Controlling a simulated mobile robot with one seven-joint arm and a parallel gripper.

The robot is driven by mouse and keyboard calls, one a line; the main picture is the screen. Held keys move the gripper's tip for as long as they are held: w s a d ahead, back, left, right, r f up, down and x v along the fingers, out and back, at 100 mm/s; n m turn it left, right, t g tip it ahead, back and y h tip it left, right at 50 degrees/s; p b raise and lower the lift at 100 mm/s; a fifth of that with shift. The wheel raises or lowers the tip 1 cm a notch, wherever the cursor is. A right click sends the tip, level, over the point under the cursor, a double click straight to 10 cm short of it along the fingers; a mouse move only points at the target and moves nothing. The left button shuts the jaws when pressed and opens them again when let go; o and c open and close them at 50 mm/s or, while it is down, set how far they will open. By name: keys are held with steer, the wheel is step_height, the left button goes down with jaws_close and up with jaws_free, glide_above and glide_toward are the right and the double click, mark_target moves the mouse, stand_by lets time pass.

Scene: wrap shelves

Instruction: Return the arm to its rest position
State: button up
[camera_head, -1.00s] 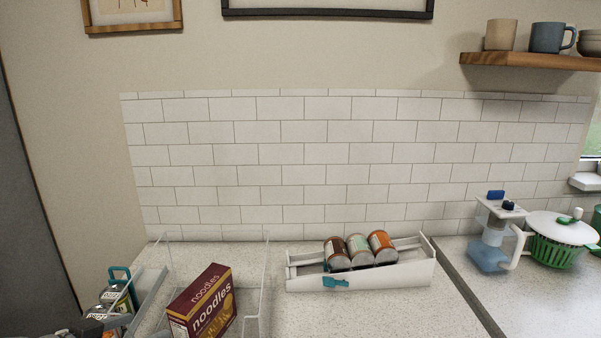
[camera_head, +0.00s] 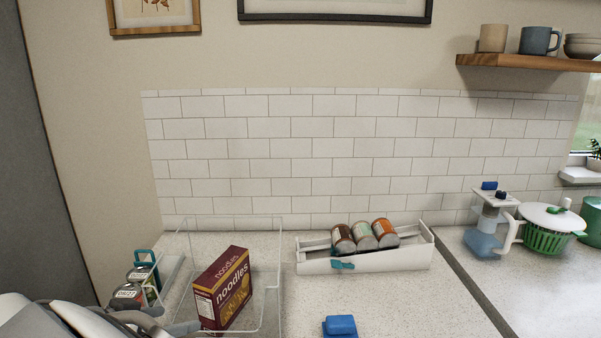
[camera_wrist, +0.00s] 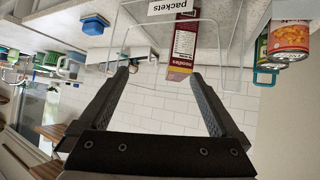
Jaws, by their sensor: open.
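My gripper (camera_wrist: 162,76) shows in the wrist view with its two dark fingers spread apart and nothing between them. That view looks upside down. In the head view part of my arm (camera_head: 55,320) fills the lower left corner, and the fingers cannot be seen there. A dark red noodles box (camera_head: 224,288) stands in a clear bin (camera_head: 268,262) on the counter. The box also shows in the wrist view (camera_wrist: 184,45), beyond the fingertips and apart from them.
A white rack (camera_head: 385,262) holds three cans lying side by side. Cans in a teal-handled holder (camera_head: 146,268) stand left of the bin. A blue object (camera_head: 340,326) lies at the front. A pitcher (camera_head: 485,240) and green colander (camera_head: 545,235) stand right. The counter between is clear.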

steer(key=d+r+g+y, duration=0.1)
steer(key=d+r+g, duration=0.15)
steer(key=d, duration=0.95)
steer(key=d+r+g+y, duration=0.15)
steer(key=d+g, duration=0.25)
steer(key=d, duration=0.8)
steer(key=s+d+r+n+t+y, duration=0.2)
steer(key=s+d+r+n, duration=0.1)
steer(key=s+d, duration=1)
steer(key=shift+s+d+r+n, duration=0.25)
steer(key=shift+s+r+n, duration=0.1)
steer(key=shift+n, duration=0.25)
